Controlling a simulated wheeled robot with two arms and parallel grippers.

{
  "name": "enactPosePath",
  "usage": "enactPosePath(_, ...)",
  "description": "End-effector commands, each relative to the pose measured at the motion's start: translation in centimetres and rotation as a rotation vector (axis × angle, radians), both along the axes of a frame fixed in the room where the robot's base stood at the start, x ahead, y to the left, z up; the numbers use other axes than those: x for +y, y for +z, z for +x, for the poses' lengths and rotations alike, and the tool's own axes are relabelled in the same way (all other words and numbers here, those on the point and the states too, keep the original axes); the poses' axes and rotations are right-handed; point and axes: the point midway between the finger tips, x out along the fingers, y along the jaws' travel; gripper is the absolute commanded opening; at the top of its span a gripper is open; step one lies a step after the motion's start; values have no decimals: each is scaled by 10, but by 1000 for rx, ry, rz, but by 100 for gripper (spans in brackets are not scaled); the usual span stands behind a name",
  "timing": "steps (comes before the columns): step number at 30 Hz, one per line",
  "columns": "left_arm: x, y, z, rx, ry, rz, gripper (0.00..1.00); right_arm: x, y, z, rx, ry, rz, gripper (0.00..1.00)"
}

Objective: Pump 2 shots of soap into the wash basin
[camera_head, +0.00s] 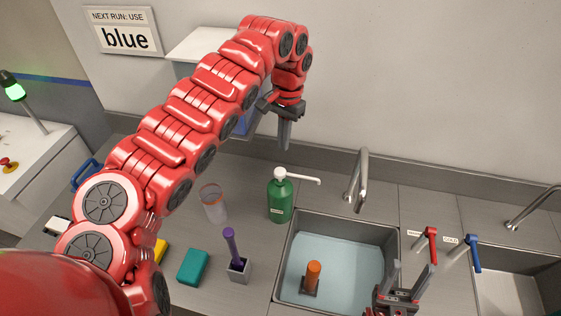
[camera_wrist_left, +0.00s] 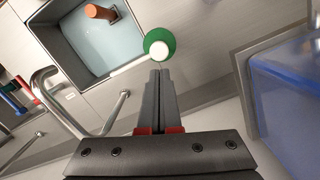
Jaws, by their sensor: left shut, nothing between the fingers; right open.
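A green soap pump bottle (camera_head: 280,198) with a white pump head and long spout stands upright at the basin's back left corner. Its spout points right, over the basin's back edge. The wash basin (camera_head: 283,260) holds pale blue water. My left gripper (camera_head: 284,146) is shut and empty, pointing down above and behind the bottle. In the left wrist view the shut fingertips (camera_wrist_left: 160,72) appear just beside the white pump head (camera_wrist_left: 159,50), which looks apart from them in the head view. My right gripper (camera_head: 408,277) is open at the basin's front right.
An orange-handled item (camera_head: 313,274) stands in the basin. A faucet (camera_head: 358,180) rises behind it. Red (camera_head: 430,243) and blue (camera_head: 473,253) tap levers are at right. A clear cup (camera_head: 213,204), purple-handled brush (camera_head: 232,248) and teal sponge (camera_head: 193,267) are left. A sign (camera_head: 124,33) reads "blue".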

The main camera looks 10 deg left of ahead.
Motion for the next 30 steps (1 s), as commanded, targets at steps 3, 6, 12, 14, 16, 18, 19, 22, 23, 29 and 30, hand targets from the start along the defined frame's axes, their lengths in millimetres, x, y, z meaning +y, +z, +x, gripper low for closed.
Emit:
enactPosePath(3, 0, 0, 0, 0, 0, 0, 0, 0, 0, 0, 0, 0, 0, 55)
enactPosePath(6, 0, 0, 0, 0, 0, 0, 0, 0, 0, 0, 0, 0, 0, 55)
enactPosePath(12, 1, -6, 0, -1, 1, 0, 0, 0, 0, 0, 0, 0, 0, 55)
enactPosePath(14, 1, -11, 0, -1, 2, -1, 0, 0, -1, 0, 0, 0, 0, 55)
enactPosePath(16, 1, -17, -2, 1, 1, 0, 0, 0, -1, 0, 0, 0, 0, 55)
enactPosePath(18, 1, -25, -3, 2, 0, 0, 0, 0, -2, 0, 0, 0, 0, 55)
enactPosePath(19, 2, -28, -3, 2, 0, 0, 0, 0, -1, 0, 0, 0, 0, 55)
enactPosePath(22, 2, -41, -4, 0, 1, -1, 0, 0, 0, 0, 0, 0, 0, 55)
enactPosePath(23, 2, -46, -5, 2, 1, 0, 0, 0, 0, 0, 0, 0, 0, 55)
enactPosePath(29, 3, -66, -6, -1, 1, 0, 0, 0, -1, 0, 0, 0, 0, 55)
enactPosePath(30, 3, -68, -6, -1, 1, 0, 0, 0, -1, 0, 0, 0, 0, 55)
